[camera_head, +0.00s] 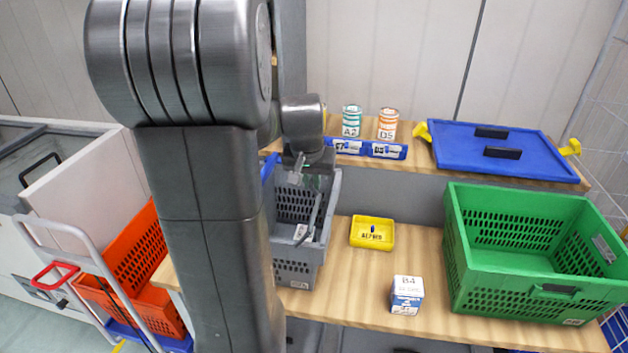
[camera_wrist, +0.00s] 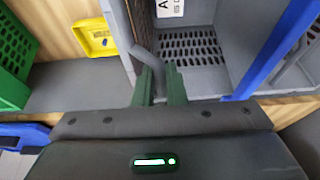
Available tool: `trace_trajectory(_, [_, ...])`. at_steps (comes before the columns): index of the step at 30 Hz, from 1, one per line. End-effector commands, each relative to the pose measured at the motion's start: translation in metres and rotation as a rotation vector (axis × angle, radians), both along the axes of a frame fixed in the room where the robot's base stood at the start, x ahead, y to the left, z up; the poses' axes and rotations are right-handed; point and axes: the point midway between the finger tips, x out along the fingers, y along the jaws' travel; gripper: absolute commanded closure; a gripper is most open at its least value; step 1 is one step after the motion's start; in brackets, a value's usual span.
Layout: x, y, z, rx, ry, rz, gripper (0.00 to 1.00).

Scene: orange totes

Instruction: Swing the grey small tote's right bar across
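The grey small tote (camera_head: 297,272) stands on the wooden shelf, partly hidden by my arm. It also shows in the wrist view (camera_wrist: 215,80), with its perforated floor in sight. Its right bar (camera_head: 311,218) is grey and bent, along the tote's right side; in the wrist view the bar (camera_wrist: 142,50) comes down to my fingertips. My gripper (camera_head: 301,176) is over the tote's far part. In the wrist view its green fingers (camera_wrist: 160,72) stand a narrow gap apart, with the bar's bent end at the left fingertip. I cannot tell whether they touch it.
A blue bar (camera_wrist: 282,45) lies on the tote's other side. A yellow tray (camera_head: 372,233), a white-and-blue box (camera_head: 407,295) and a green tote (camera_head: 500,282) stand to the right. Cans (camera_head: 388,123) and a blue lid (camera_head: 505,150) are on the raised back shelf.

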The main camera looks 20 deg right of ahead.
Motion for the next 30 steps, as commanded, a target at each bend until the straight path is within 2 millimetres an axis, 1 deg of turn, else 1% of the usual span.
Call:
trace_trajectory(3, [0.005,0.008,-0.004,0.001,0.002,0.004,0.93])
trace_trajectory(6, [0.007,0.012,-0.005,0.002,0.002,0.002,0.93])
trace_trajectory(14, [0.007,0.013,-0.004,0.001,0.002,0.001,0.94])
trace_trajectory(24, [0.016,0.027,-0.013,0.000,0.002,0.002,0.93])
trace_trajectory(30, [0.016,0.026,-0.012,0.001,0.002,0.001,0.93])
